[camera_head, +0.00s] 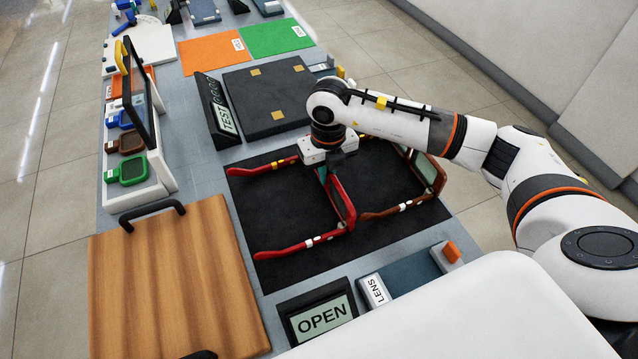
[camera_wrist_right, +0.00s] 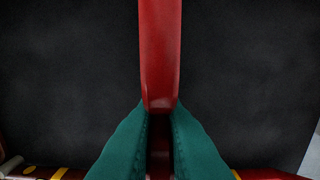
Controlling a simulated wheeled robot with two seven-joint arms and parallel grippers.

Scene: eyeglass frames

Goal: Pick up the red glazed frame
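The red glazed frame (camera_head: 342,200) is at the middle of the black mat (camera_head: 262,199) in the head view, its two red temples pointing left with yellow and white bands. My right gripper (camera_head: 325,170) reaches down onto the far part of its front. In the right wrist view, the teal fingers (camera_wrist_right: 160,120) are close on both sides of the red front bar (camera_wrist_right: 160,50) and appear to grip it. I cannot tell whether the frame is clear of the mat. My left gripper is not in view.
A second, brown-red frame (camera_head: 431,172) is on the mat's right part, partly behind my right arm. A wooden board (camera_head: 170,275) is at front left, an OPEN sign (camera_head: 318,317) and LENS block (camera_head: 376,291) in front. A dark platform (camera_head: 265,95) stands behind the mat, a rack (camera_head: 150,120) at left.

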